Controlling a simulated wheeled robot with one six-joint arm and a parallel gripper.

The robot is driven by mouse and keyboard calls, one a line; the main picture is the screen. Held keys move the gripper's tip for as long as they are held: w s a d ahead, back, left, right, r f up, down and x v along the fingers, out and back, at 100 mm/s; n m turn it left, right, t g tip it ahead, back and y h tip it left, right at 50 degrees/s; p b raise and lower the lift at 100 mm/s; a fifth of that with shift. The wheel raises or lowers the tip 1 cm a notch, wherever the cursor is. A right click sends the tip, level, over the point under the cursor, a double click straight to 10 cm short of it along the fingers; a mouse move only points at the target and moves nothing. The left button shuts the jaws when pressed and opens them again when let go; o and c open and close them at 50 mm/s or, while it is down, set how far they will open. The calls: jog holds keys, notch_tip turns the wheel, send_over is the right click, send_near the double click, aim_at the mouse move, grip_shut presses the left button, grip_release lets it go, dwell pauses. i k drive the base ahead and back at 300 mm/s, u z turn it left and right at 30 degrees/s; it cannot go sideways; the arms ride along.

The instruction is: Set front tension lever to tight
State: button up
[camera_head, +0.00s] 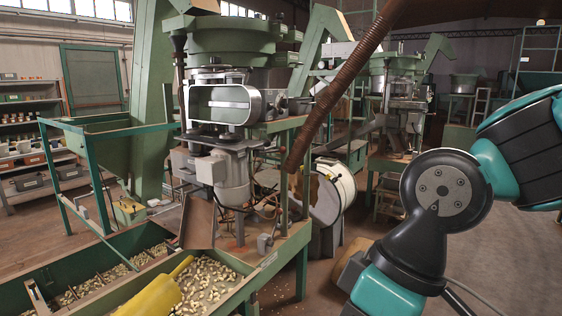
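A green nut-processing machine (232,40) stands at centre left, with a round drum on top, a metal oval housing (222,104) and a grey motor unit (225,172) below. I cannot single out the front tension lever or tell its setting; small fittings around the housing are too small to read. My arm, teal and black, fills the right side, and its joints bend down past the lower edge. My gripper is not in view.
A green trough (262,270) with nuts and a yellow scoop (155,292) stands at the lower left. A brown ribbed hose (340,85) slants across the middle. A second machine (392,95) stands behind. Shelves (30,150) line the left. Some brown floor is open between the trough and my arm.

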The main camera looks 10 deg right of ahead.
aim_at(282, 150)
jog(key=z, duration=0.55)
jog(key=i, duration=1.5)
jog(key=u, duration=0.7)
